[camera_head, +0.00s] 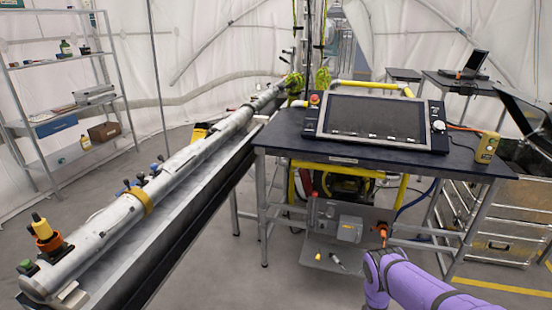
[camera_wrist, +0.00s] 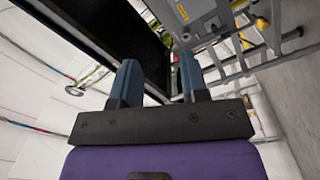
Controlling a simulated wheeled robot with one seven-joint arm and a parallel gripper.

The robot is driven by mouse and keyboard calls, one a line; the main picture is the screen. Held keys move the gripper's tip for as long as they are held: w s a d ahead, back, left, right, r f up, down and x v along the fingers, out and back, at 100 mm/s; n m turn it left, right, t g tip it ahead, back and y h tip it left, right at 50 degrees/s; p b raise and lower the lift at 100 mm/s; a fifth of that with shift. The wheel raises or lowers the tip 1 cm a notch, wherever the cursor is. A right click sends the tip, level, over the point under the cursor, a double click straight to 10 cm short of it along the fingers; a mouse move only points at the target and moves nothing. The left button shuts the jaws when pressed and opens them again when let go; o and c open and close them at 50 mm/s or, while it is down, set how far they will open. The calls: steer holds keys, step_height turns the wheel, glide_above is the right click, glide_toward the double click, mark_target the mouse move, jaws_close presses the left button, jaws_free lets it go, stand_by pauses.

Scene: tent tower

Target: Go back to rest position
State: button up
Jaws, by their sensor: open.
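My purple arm comes in at the lower right of the head view, in front of the dark-topped table (camera_head: 275,133). My gripper itself does not show clearly in the head view. In the wrist view my gripper (camera_wrist: 160,85) shows two blue-grey fingers standing apart on a dark bar. I see nothing between the fingers. A dark panel (camera_wrist: 110,35) lies beyond them, and metal framework shows at the upper right.
A control console (camera_head: 375,120) and a yellow handheld device (camera_head: 485,147) sit on the table. A lower shelf (camera_head: 345,258) holds small items. A long grey tube (camera_head: 185,165) runs along the left. A shelving rack (camera_head: 68,105) stands far left.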

steer(key=w+a+r+m+g, duration=0.1)
steer(key=w+r+m+g, duration=0.1)
steer(key=w+r, duration=1)
steer(key=w+r+m+g, duration=0.1)
steer(key=w+r+m, duration=0.1)
steer(key=w+r, duration=1)
steer(key=s+a+r+m+g+y, duration=0.1)
steer(key=s+a+r+y, duration=0.15)
steer(key=r, duration=1.35)
steer(key=s+a+r+m+g+y, duration=0.1)
steer(key=s+r+m+g, duration=0.15)
steer(key=r, duration=1.45)
steer(key=s+a+r+g+y, duration=0.1)
steer(key=s+a+r, duration=0.1)
steer(key=s+r, duration=0.95)
steer(key=s+a+r+g+y, duration=0.1)
steer(key=s+a+r, duration=0.1)
steer(key=s+r, duration=0.95)
steer(key=s+a+r+m+g, duration=0.1)
steer(key=s+g, duration=0.3)
steer(key=s, duration=2.8)
steer(key=shift+a+r+m, duration=0.2)
steer(key=shift+r+m, duration=0.05)
steer(key=shift+m, duration=0.2)
